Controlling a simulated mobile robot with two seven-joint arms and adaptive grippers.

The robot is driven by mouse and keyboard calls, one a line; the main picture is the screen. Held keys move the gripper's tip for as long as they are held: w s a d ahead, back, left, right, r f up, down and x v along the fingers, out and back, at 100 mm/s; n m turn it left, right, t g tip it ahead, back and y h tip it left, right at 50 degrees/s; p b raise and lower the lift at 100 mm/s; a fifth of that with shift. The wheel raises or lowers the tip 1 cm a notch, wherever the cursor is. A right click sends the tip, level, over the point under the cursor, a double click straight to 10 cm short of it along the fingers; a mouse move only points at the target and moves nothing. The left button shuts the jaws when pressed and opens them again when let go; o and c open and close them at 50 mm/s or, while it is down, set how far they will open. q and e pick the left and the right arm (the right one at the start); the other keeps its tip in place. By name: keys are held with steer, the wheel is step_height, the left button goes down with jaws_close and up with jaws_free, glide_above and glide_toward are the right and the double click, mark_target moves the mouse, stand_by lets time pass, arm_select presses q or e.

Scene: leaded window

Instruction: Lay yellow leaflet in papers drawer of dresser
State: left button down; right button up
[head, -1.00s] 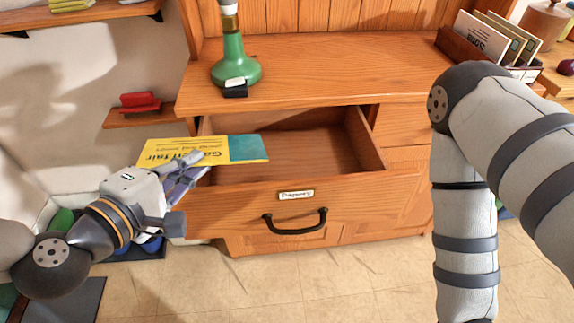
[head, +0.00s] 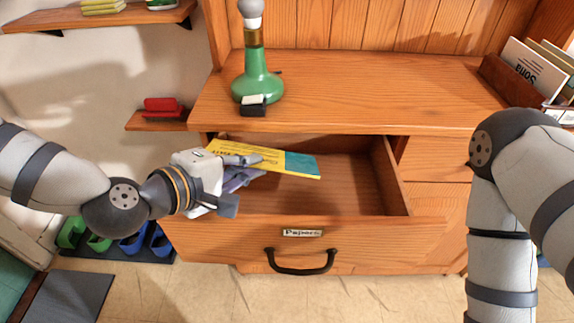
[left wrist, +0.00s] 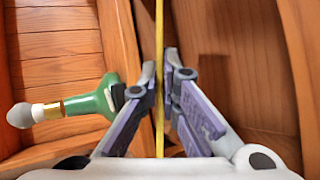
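The yellow leaflet (head: 262,156) has a teal end and is held roughly flat over the open drawer. My left gripper (head: 250,166) is shut on its near left part. In the left wrist view the leaflet (left wrist: 159,75) shows edge-on as a thin yellow strip between the two fingers (left wrist: 160,100). The papers drawer (head: 345,232) of the dresser (head: 350,95) is pulled out, with a "Papers" label and a dark handle. The part of its inside that shows is bare. My right arm stands at the right of the head view; its gripper is out of frame.
A green bottle-shaped lamp (head: 256,82) stands on the dresser top, with a small black-and-white object (head: 253,105) before it. A letter holder (head: 508,84) stands at the right. A small wall shelf (head: 158,122) bears a red item. Several shoes (head: 130,240) lie on a floor mat.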

mark_target(265, 158)
arm_select(q)
steer(key=x, duration=0.5)
steer(key=shift+s+f, duration=0.1)
steer(key=shift+f, duration=0.1)
steer(key=x, duration=0.2)
steer(key=b+x, duration=0.1)
steer(key=x, duration=0.1)
steer(key=shift+s+a+f, duration=0.15)
steer(key=shift+f, duration=0.15)
steer(key=shift+r, duration=0.1)
arm_select(e)
steer(key=shift+s+f+g, duration=0.4)
steer(key=shift+s+f, duration=0.55)
arm_select(q)
steer(key=shift+f, duration=0.65)
arm_select(e)
steer(key=shift+s+f, duration=0.25)
arm_select(q)
steer(key=c, duration=1.8)
jaws_free()
steer(key=shift+r, duration=0.1)
